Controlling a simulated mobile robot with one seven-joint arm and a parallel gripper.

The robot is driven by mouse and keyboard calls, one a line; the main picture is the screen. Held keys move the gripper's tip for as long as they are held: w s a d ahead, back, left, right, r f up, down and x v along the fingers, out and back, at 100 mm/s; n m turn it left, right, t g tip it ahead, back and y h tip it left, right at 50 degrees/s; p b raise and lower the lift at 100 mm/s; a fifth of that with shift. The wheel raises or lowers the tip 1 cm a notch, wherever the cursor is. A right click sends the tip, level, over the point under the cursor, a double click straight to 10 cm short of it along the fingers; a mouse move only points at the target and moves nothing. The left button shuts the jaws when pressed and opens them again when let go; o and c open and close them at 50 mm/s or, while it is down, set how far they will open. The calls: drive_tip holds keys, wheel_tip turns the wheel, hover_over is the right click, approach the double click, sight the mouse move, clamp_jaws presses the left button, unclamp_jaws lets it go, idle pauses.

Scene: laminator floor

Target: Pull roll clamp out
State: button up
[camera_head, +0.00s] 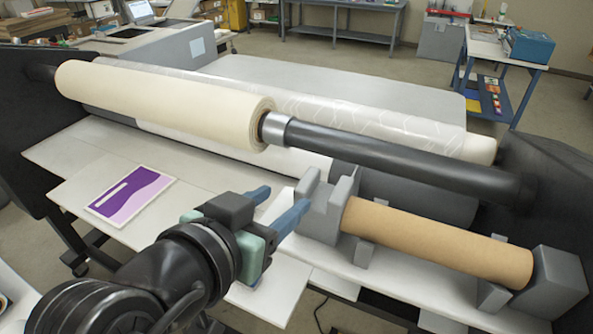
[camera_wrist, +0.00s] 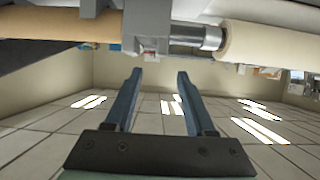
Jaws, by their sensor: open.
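The roll clamp looks like the silver metal collar (camera_head: 274,128) on the black shaft (camera_head: 400,160), against the right end of the cream roll (camera_head: 165,100). The silver collar (camera_wrist: 195,38) also shows in the wrist view, right of centre near the top, beside the cream roll (camera_wrist: 270,45). My gripper (camera_head: 286,196) is open and empty, with two blue fingers. It is in front of the shaft, left of the grey cradle block, and apart from the collar. In the wrist view my gripper's fingertips (camera_wrist: 160,74) point toward the grey block (camera_wrist: 148,28), left of the collar.
A brown roll (camera_head: 435,240) lies in grey cradle blocks (camera_head: 328,205) on the right, close to my gripper. A purple-and-white print (camera_head: 132,194) lies on the white table at left. A clear film roll (camera_head: 370,122) is behind the shaft.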

sight(305, 181)
drive_tip(key=p+x, duration=0.2)
drive_tip(key=x, duration=0.7)
drive_tip(key=shift+w+f+p, duration=0.15)
drive_tip(key=shift+w+p, duration=0.2)
drive_tip(key=shift+w+d+f, duration=0.2)
drive_tip(key=shift+w+f, duration=0.1)
drive_tip(key=shift+w, duration=0.25)
clamp_jaws()
idle(0.4)
